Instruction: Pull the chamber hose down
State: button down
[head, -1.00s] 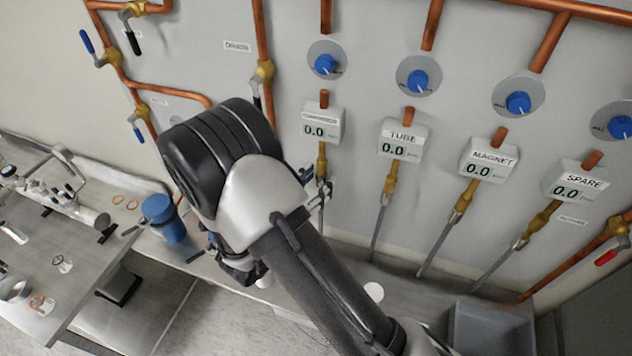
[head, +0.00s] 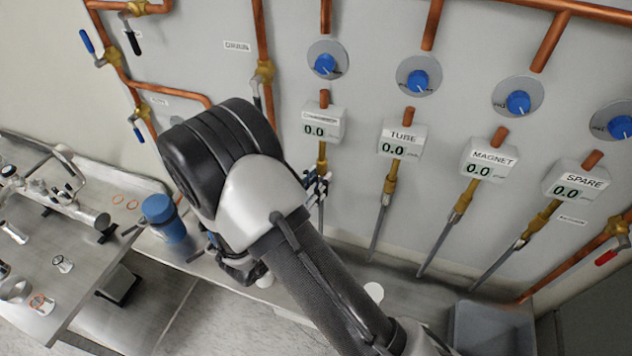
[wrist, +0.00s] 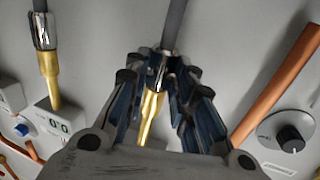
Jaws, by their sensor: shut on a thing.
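The chamber hose (head: 321,216) hangs below the leftmost readout box (head: 322,124), under a brass fitting (head: 322,157). My gripper (head: 317,186) is at the hose's top end, just under the fitting, partly hidden by my arm. In the wrist view my gripper (wrist: 164,62) is shut around the hose's metal collar, with the grey hose (wrist: 174,22) running out past the fingertips. The brass fitting (wrist: 151,115) lies between the fingers, in line with the collar; any gap between them cannot be made out.
Hoses under the TUBE (head: 400,140), MAGNET (head: 489,158) and SPARE (head: 576,182) boxes hang to the right. Copper pipes and blue knobs line the wall. A blue canister (head: 163,218) stands left of my arm. A grey bin (head: 492,330) is at lower right.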

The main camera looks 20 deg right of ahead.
notch_tip(320, 180, down, 4)
jog(key=b, duration=0.3)
jog(key=shift+f, duration=0.1)
jog(key=c, duration=1.4)
grip_release()
jog(key=shift+o, duration=0.2)
jog(key=v, duration=1.2)
